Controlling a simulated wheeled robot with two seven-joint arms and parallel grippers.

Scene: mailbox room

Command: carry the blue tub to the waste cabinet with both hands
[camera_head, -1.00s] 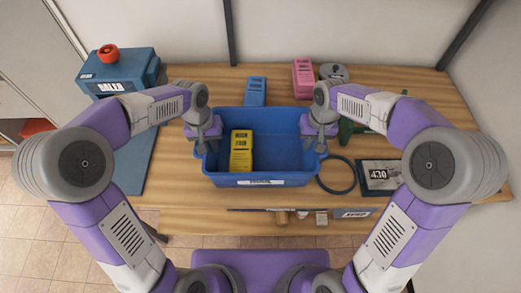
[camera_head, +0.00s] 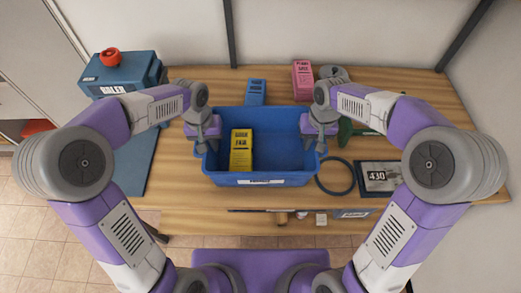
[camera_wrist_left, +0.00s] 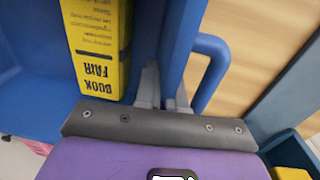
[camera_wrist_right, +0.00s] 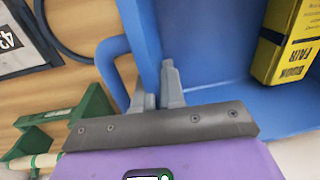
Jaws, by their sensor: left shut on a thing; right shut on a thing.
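The blue tub (camera_head: 285,172) stands on the wooden table in the head view, with a white label on its near side. A yellow "Book Fair" box (camera_head: 241,150) lies inside it at the left. My left gripper (camera_head: 208,142) is shut on the tub's left wall, with one finger on each side of the wall beside a loop handle (camera_wrist_left: 213,70). My right gripper (camera_head: 315,140) is shut on the tub's right wall in the same way, beside the other loop handle (camera_wrist_right: 112,70). The waste cabinet cannot be made out for certain.
A blue baler (camera_head: 120,75) with a red knob stands at the back left. A blue box (camera_head: 256,92) and a pink box (camera_head: 302,80) stand behind the tub. A dark ring (camera_head: 336,190) and a framed "430" plate (camera_head: 379,177) lie at the right.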

